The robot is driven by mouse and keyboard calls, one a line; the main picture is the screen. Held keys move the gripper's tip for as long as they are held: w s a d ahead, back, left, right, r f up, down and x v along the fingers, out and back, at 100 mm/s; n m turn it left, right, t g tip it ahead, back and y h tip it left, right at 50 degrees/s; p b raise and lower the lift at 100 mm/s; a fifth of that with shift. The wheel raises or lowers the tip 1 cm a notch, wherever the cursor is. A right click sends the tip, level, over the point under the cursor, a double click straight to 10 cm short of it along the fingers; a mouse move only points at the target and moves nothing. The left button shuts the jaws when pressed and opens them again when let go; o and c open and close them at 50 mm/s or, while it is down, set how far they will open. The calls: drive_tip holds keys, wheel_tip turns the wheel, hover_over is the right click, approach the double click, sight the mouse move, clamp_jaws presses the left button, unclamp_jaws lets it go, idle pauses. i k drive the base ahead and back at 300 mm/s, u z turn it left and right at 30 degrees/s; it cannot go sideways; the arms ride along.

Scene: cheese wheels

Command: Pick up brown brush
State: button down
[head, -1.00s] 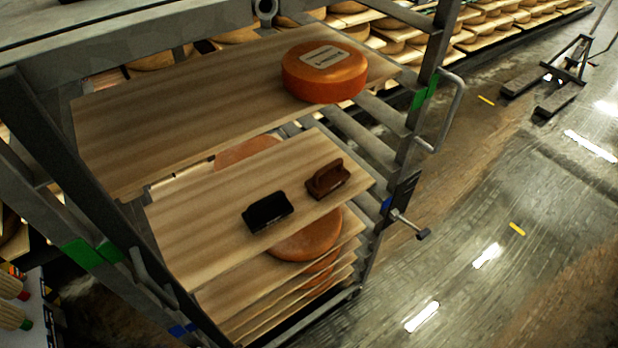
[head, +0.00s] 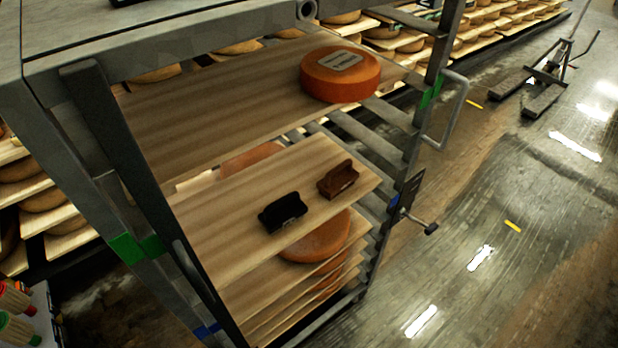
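The brown brush (head: 339,180) lies on a wooden shelf board (head: 222,213) in the metal rack, near the board's right end. A black brush (head: 282,213) lies on the same board, to the left of and nearer than the brown one, with a small gap between them. Both brushes are fully visible. My gripper does not show in the head view.
An orange cheese wheel (head: 341,76) sits on the board above (head: 190,115). More boards and cheese lie below. Rack posts (head: 150,190) and a side handle (head: 447,110) frame the shelves.

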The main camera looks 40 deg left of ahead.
sight(336, 180)
drive_tip(key=z, duration=0.2)
drive_tip(key=k, duration=0.15)
drive_tip(key=u, duration=2)
drive_tip(key=k, duration=0.9)
drive_tip(key=z, duration=0.15)
drive_tip(key=i, duration=0.65)
